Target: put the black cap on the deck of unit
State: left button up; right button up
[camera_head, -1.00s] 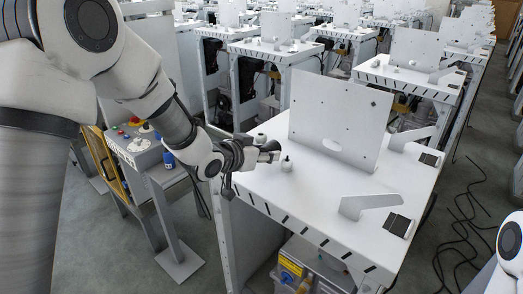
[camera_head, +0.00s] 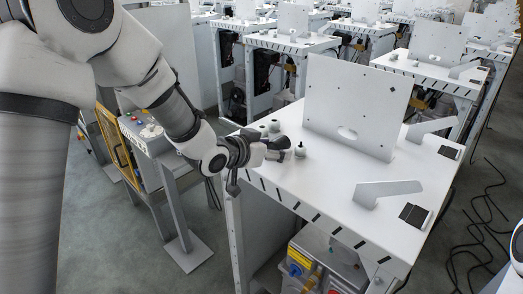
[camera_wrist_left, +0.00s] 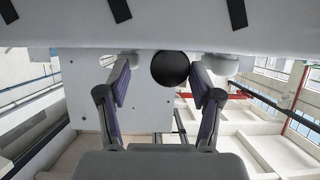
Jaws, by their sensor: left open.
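The black cap (camera_wrist_left: 170,69) shows in the left wrist view as a dark round shape against the white deck, between the fingertips but nearer the right one in the picture. The white deck (camera_head: 330,185) of the nearest unit carries an upright panel (camera_head: 358,105). My left gripper (camera_head: 277,149) is open, low over the deck's left end; its fingers (camera_wrist_left: 162,80) stand apart on both sides of the cap. In the head view the cap is hard to separate from the dark fingertips. I cannot tell whether a finger touches it. My right gripper is not in view.
A small white post with a dark top (camera_head: 300,150) stands just right of my left gripper. Small pale cylinders (camera_head: 275,126) stand behind it. A white bracket (camera_head: 385,190) and a black pad (camera_head: 413,215) lie to the right. A control box (camera_head: 150,137) stands left.

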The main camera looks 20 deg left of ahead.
pick_arm(q)
jog(key=b+v, duration=0.2)
jog(key=v, duration=0.8)
jog(key=s+f+n+g+y, duration=0.1)
jog(key=s+f+g, duration=0.25)
jog(key=f, duration=0.95)
jog(key=s+f+n+g+y, duration=0.1)
jog(key=s+f+n+g, duration=0.2)
jog(key=f, duration=1)
jog(key=s+f+g+y, duration=0.2)
jog(key=s+f+g, duration=0.4)
jog(key=s+f, duration=1.2)
jog(key=s, duration=0.3)
jog(key=shift+s+f, duration=0.35)
jog(key=shift+f, duration=0.05)
jog(key=shift+w+a, duration=0.1)
jog(key=shift+w, duration=0.05)
